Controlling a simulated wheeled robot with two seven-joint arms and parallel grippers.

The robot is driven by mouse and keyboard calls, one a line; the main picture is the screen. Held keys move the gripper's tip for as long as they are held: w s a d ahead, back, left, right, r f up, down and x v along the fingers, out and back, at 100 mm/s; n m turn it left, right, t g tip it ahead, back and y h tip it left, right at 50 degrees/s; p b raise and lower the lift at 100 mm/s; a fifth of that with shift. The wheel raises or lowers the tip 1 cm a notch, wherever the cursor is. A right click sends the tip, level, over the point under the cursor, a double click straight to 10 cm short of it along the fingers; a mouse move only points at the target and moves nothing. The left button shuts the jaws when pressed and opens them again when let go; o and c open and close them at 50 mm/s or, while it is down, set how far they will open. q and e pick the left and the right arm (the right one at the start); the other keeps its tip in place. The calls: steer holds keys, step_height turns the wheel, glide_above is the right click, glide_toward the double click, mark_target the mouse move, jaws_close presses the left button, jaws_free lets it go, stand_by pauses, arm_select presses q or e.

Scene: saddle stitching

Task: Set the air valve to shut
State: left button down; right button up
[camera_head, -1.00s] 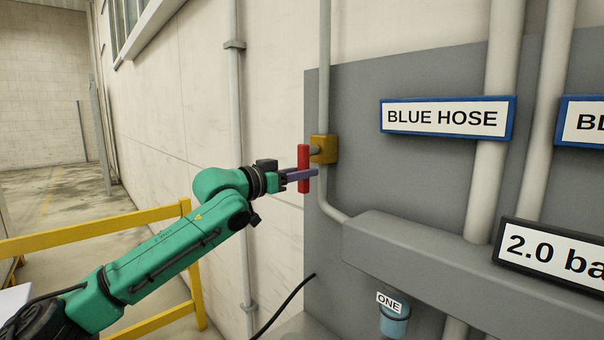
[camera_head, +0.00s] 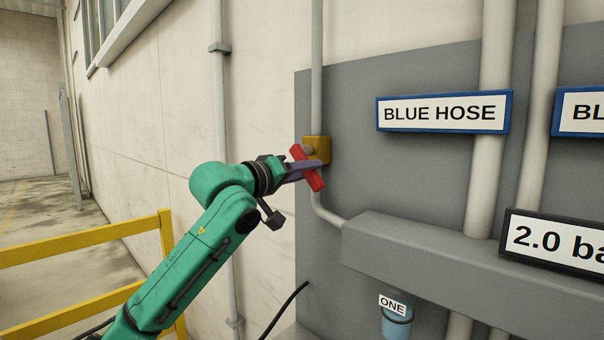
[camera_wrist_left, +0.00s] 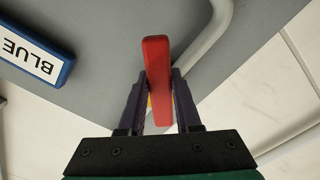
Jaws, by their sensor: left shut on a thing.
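The air valve has a yellow-brown body (camera_head: 322,147) on a grey pipe and a red bar handle (camera_head: 315,180). In the head view the handle is tilted, its upper end to the left and its lower end to the right. My left gripper (camera_head: 310,170) is shut on the handle. In the left wrist view the red handle (camera_wrist_left: 156,70) stands between the two dark fingers of my left gripper (camera_wrist_left: 158,88), and the valve body is mostly hidden behind it. My right gripper is in neither view.
A grey panel carries a "BLUE HOSE" sign (camera_head: 444,112) and thick pipes to the right. A grey box (camera_head: 420,255) juts out below, with a "2.0 ba" sign (camera_head: 555,242). A yellow railing (camera_head: 85,250) stands at the left. A black cable (camera_head: 287,308) hangs below the arm.

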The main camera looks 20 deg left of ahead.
arm_select(q)
steer(key=n, duration=0.1)
steer(key=r+n+p, duration=0.1)
steer(key=n, duration=0.1)
steer(key=d+r+n, duration=0.1)
steer(key=shift+s+d+n+p, duration=0.1)
steer(key=shift+s+n+p, duration=0.1)
steer(key=shift+n+p, duration=0.1)
steer(key=n, duration=0.1)
steer(key=r+n+p, duration=0.1)
steer(key=n+p, duration=0.1)
steer(key=n, duration=0.1)
steer(key=shift+d+r, duration=0.2)
steer(key=shift+r, duration=0.05)
steer(key=shift+r+n, duration=0.1)
steer(key=shift+n, duration=0.4)
steer(key=shift+s, duration=0.1)
steer(key=c, duration=0.6)
jaws_free()
